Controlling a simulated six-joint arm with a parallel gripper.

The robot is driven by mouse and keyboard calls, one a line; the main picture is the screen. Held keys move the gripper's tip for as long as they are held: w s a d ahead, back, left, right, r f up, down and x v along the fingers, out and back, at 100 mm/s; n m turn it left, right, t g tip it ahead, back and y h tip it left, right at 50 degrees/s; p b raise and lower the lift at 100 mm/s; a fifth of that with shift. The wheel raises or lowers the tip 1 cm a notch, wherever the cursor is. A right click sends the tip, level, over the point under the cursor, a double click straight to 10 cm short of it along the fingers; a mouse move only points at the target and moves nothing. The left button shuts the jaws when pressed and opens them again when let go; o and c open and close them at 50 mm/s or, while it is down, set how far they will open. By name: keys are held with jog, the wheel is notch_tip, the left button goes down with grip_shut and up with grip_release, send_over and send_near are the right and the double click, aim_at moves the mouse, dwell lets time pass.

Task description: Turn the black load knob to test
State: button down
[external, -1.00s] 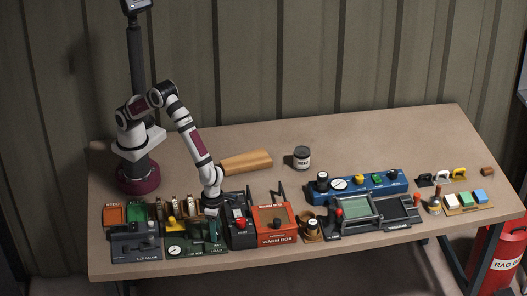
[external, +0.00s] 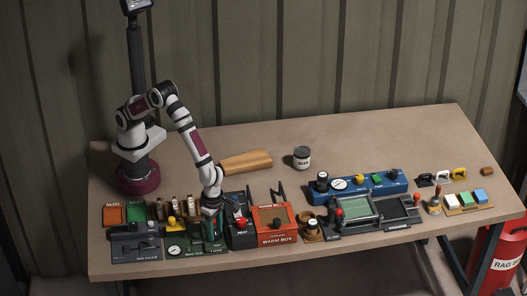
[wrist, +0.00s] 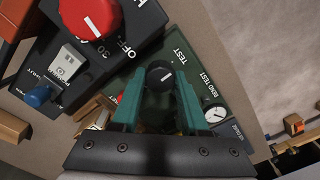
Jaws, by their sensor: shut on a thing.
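The black load knob (wrist: 160,77) stands on a dark green panel (wrist: 205,73) in the wrist view. Its white pointer line slants toward the upper right, roughly to the side where the word TEST is printed. My gripper (wrist: 160,92) has its teal fingers on both sides of the knob and is shut on it. In the external view my gripper (external: 212,226) reaches down onto the green panel (external: 176,252) near the table's front, and the knob is hidden behind the fingers there.
A dark box with a red knob (wrist: 90,15) stands close beside the green panel. The orange warm box (external: 276,222) is farther right. A grey unit (external: 135,242) stands to the left. A small gauge (external: 175,250) sits on the green panel.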

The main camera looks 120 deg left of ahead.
aim_at(215, 232)
jog(key=shift+c, duration=2.1)
grip_release()
notch_tip(215, 232, up, 16)
jog(key=s+a+r+n+y, duration=0.1)
jog(key=s+a+r+n, duration=0.25)
jog(key=s+n, duration=0.55)
jog(key=s+a+r+n, duration=0.2)
jog(key=s+a+n, duration=0.3)
jog(key=s+n, duration=0.3)
jog(key=s+a+f+n, duration=0.1)
jog(key=s+n, duration=0.5)
jog(key=s+a+f+n, duration=0.2)
jog(key=s+n, duration=0.4)
jog(key=n, duration=0.1)
jog(key=shift+s+y, duration=0.3)
jog(key=shift+y, duration=0.1)
